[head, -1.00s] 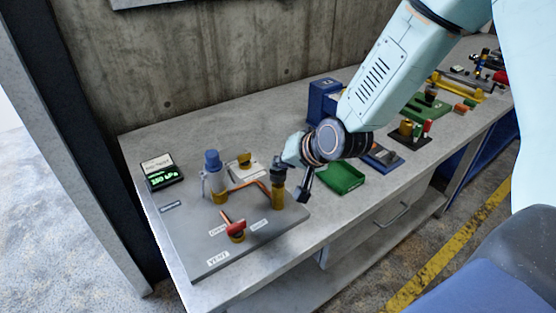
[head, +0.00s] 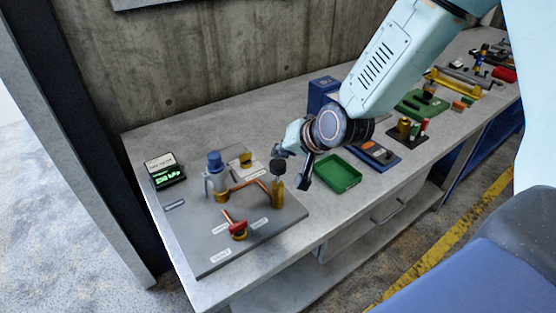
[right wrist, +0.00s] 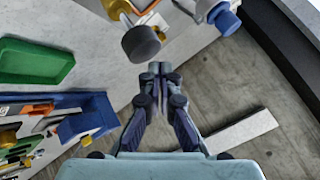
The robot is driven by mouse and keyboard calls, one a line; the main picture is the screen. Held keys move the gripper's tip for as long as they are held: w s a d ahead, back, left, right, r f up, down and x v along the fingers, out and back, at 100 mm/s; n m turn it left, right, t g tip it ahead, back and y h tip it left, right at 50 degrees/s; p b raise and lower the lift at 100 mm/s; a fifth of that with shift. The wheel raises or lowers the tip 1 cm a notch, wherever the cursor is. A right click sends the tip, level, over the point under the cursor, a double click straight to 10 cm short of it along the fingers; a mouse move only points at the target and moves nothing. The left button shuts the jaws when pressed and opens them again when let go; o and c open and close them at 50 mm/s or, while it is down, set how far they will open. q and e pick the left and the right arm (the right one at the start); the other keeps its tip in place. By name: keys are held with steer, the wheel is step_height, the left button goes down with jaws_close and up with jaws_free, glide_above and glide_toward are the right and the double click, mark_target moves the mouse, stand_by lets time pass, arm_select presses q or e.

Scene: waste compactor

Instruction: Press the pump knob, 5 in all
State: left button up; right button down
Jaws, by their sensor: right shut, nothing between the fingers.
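The pump is an upright brass cylinder (head: 278,194) at the right side of a grey panel. Its dark round pump knob (head: 279,167) stands above it on a thin rod that shows. In the right wrist view the knob (right wrist: 141,43) lies beyond and left of the fingertips. My right gripper (head: 281,150) is just above the knob in the head view, its fingers closed with nothing between them. The closed fingertips (right wrist: 160,68) look apart from the knob in the right wrist view. My left gripper is not in view.
The grey panel (head: 210,262) also bears a red-handled valve (head: 237,229) and a blue-capped bottle-like part (head: 215,175). A display with green digits (head: 165,172) stands at its left. A green tray (head: 338,174) lies right of the pump.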

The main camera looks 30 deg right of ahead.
step_height(320, 180, up, 5)
steer(key=p, duration=0.4)
steer(key=shift+r+p, duration=0.1)
steer(key=shift+p, duration=0.2)
stand_by(1.8)
step_height(320, 180, up, 4)
steer(key=p, duration=0.3)
glide_above(281, 165)
steer(key=shift+f, duration=0.25)
